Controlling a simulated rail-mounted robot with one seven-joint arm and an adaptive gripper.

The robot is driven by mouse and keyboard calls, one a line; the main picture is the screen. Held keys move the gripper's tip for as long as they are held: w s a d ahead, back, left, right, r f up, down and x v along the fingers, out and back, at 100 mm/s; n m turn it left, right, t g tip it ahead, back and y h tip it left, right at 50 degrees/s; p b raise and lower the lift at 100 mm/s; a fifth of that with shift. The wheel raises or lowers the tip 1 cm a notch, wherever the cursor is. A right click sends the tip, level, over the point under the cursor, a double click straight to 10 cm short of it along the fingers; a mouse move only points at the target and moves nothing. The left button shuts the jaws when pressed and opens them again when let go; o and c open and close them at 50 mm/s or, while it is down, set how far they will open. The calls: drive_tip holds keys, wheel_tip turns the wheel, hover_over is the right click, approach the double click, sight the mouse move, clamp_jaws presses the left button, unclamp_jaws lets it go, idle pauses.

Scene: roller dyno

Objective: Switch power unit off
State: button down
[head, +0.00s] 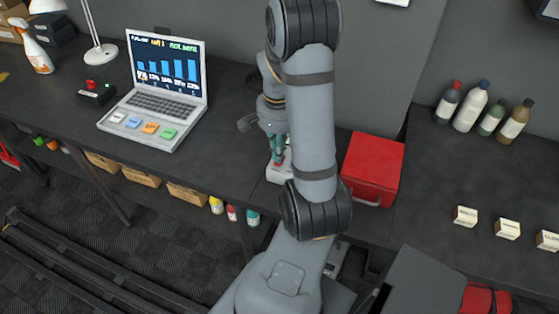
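My gripper (279,158) points down with its teal fingers over a small white box (280,174) on the dark bench. A small red part shows on top of the box, right at the fingertips. I cannot tell whether they touch. My arm hides part of the box, and the fingers are too small to tell open from shut. A small black box (95,97) with a red button and a lit green light sits left of the laptop. No label shows which box is the power unit.
An open laptop (165,85) with a bar chart stands left of my gripper. A red case (372,168) is close on the right. A white lamp (100,53), a spray bottle (38,52), several bottles (471,106) and small boxes (507,229) stand farther off.

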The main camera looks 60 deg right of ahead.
drive_tip(key=shift+f+b, duration=0.95)
drive_tip(key=shift+f, duration=0.05)
drive_tip(key=shift+r, duration=0.2)
wheel_tip(320, 180, up, 7)
drive_tip(key=p, duration=0.5)
drive_tip(key=shift+p, duration=0.35)
drive_tip(key=shift+f, duration=0.1)
drive_tip(key=shift+f, duration=0.15)
wheel_tip(320, 180, down, 7)
drive_tip(key=b, duration=0.6)
drive_tip(key=shift+s+a+r+p, duration=0.1)
drive_tip(key=shift+r+p, duration=0.2)
drive_tip(key=shift+p, duration=0.05)
drive_tip(key=shift+f, duration=0.1)
